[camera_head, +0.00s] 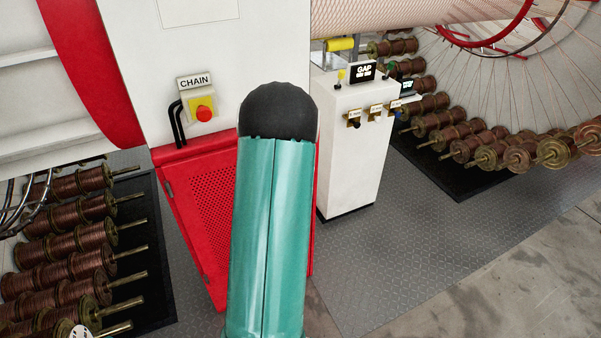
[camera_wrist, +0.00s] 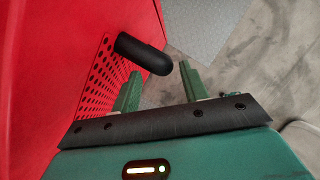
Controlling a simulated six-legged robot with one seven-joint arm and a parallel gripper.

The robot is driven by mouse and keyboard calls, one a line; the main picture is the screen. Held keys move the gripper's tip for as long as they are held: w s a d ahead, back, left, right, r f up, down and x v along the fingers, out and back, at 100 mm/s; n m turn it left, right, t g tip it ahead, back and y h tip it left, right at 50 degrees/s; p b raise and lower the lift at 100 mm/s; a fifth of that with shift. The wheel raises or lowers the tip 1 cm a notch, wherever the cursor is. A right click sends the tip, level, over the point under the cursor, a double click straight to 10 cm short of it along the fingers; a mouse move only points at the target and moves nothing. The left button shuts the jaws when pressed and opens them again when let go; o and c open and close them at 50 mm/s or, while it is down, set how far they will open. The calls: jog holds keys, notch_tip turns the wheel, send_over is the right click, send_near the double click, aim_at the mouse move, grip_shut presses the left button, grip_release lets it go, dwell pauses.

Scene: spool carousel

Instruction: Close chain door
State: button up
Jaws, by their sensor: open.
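The red chain door (camera_head: 205,200), with a perforated panel, is below the CHAIN sign on a white cabinet. My own teal arm link covers its right part in the head view. I cannot tell from here how far it stands open. In the wrist view the red door (camera_wrist: 75,60) fills the left side. A black handle (camera_wrist: 143,53) sticks out from it. My gripper (camera_wrist: 158,71) is open, its two green fingers apart, with the handle's end just beyond and between the fingertips. I cannot tell whether they touch it. The gripper is hidden in the head view.
A white GAP control post (camera_head: 350,140) stands right of the door. Racks of copper spools (camera_head: 75,240) lie at left, and more spools (camera_head: 470,140) at right. A red stop button (camera_head: 204,113) is above the door. Grey floor plate (camera_head: 400,240) is clear at right.

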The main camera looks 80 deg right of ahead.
jog(key=v, duration=0.8)
jog(key=w+a+r+m+t, duration=0.15)
jog(key=w+a+r, duration=0.25)
jog(key=w+a, duration=0.5)
jog(key=w+a+r+m+t, duration=0.1)
jog(key=w+a+r+m, duration=0.25)
jog(key=w+a, duration=0.45)
jog(key=w+a+r+m+t, duration=0.1)
jog(key=w+a+r, duration=0.3)
jog(key=w+a, duration=0.5)
jog(key=a+r+m+t+y, duration=0.25)
jog(key=a+m, duration=0.35)
jog(key=a, duration=2)
jog(key=s+a+m+y, duration=0.2)
jog(key=s+a+m, duration=0.1)
jog(key=a, duration=0.7)
jog(key=shift+s+f+t, duration=0.3)
jog(key=shift+s+t, duration=0.1)
jog(key=shift+s, duration=0.35)
